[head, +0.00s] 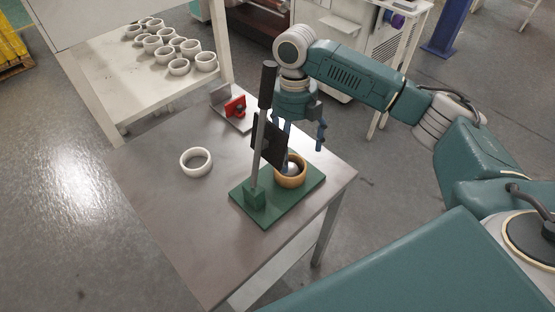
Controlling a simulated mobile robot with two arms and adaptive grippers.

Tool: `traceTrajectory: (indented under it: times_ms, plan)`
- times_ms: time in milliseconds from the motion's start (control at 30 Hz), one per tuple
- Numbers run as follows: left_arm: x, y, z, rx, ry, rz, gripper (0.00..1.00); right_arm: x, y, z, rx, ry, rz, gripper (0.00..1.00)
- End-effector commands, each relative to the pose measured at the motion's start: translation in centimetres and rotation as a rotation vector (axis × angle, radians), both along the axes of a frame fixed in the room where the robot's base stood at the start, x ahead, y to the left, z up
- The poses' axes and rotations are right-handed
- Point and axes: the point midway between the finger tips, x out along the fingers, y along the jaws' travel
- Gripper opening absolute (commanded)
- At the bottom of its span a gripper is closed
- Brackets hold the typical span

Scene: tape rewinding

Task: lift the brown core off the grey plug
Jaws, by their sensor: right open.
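The brown core (291,181) is a tan ring on a green base plate (268,214) on the metal table. It sits around the grey plug (292,167), whose rounded top shows inside the ring. My right gripper (303,148) points down, open and empty, just above the core. One finger is partly hidden behind the dark post and black plate, and the other hangs to the right. I cannot tell whether either finger touches the core. My left gripper is out of view.
A dark-handled lever post (260,140) with a black plate (266,142) stands on the green base close to my gripper. A white ring (196,161) lies to the left. A red clamp (235,107) sits at the back. Several white rings stand on a cart behind.

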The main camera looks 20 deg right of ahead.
Motion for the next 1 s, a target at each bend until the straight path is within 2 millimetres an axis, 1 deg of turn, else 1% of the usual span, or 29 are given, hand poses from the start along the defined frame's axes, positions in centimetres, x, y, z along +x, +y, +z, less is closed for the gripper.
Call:
traceTrajectory:
  times_ms: [167,300,367,433,533,633,800,900,933,967,1000]
  plan:
    - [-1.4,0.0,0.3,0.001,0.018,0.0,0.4,-0.2,0.2,-1.2,0.001,0.002,0.0,0.91]
    - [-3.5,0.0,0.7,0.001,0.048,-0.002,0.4,-0.3,0.3,-2.6,0.001,0.003,0.0,0.91]
    - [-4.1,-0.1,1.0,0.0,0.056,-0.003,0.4,-0.3,0.5,-3.2,0.001,0.002,0.0,0.91]
    - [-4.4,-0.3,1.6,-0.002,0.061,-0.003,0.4,-0.3,0.8,-4.3,0.001,0.005,0.0,0.91]
    - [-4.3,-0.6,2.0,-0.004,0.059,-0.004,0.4,-0.4,0.9,-5.9,0.0,0.003,-0.001,0.91]
    - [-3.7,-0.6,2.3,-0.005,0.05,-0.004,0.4,-0.5,0.9,-7.0,0.001,0.002,0.0,0.91]
    - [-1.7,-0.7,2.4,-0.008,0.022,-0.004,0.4,-0.4,0.9,-7.5,0.0,-0.002,0.0,0.91]
    - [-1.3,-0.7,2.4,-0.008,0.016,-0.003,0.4,-0.5,0.9,-7.5,0.0,-0.002,0.0,0.91]
    - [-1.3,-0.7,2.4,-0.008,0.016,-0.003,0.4,-0.5,0.9,-7.5,0.001,-0.001,0.0,0.89]
    - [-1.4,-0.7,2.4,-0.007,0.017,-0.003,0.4,-0.5,0.9,-7.5,0.001,-0.001,0.0,0.83]
    - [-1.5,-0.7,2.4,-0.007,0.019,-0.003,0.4,-0.5,0.9,-7.5,0.001,-0.001,0.0,0.75]
